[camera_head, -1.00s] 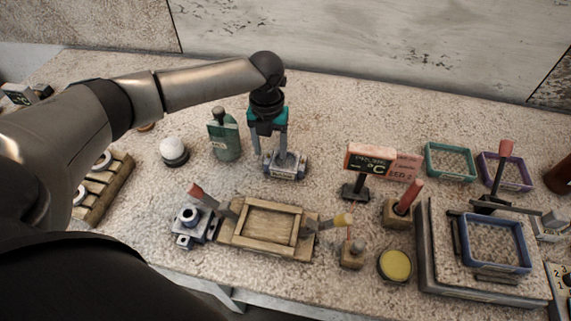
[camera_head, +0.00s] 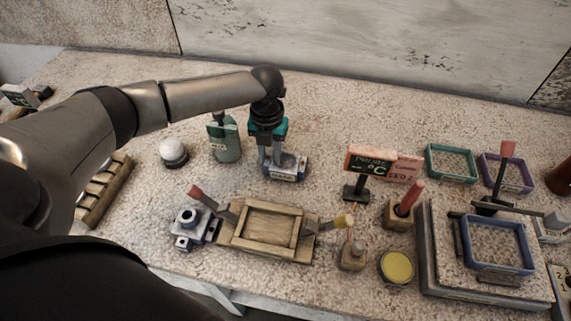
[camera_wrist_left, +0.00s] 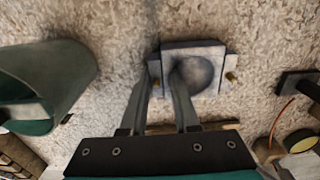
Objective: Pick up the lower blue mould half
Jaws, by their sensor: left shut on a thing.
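The lower blue mould half (camera_head: 291,168) is a small blue-grey block on the stone worktop, near the middle in the head view. In the left wrist view the mould half (camera_wrist_left: 207,71) shows a round hollow facing up and brass pins at its sides. My left gripper (camera_head: 270,168) points down over its left part. Its fingers (camera_wrist_left: 166,72) are shut on the left wall, one outside and one at the hollow. The mould half appears to rest on the worktop; any gap beneath is hidden. My right gripper is in neither view.
A green bottle (camera_head: 225,140) and a white ball on a dark base (camera_head: 173,152) stand to the left. A wooden frame (camera_head: 236,240) and a grey-blue block (camera_head: 190,232) lie in front. A sign (camera_head: 371,160) stands to the right. The worktop behind is clear.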

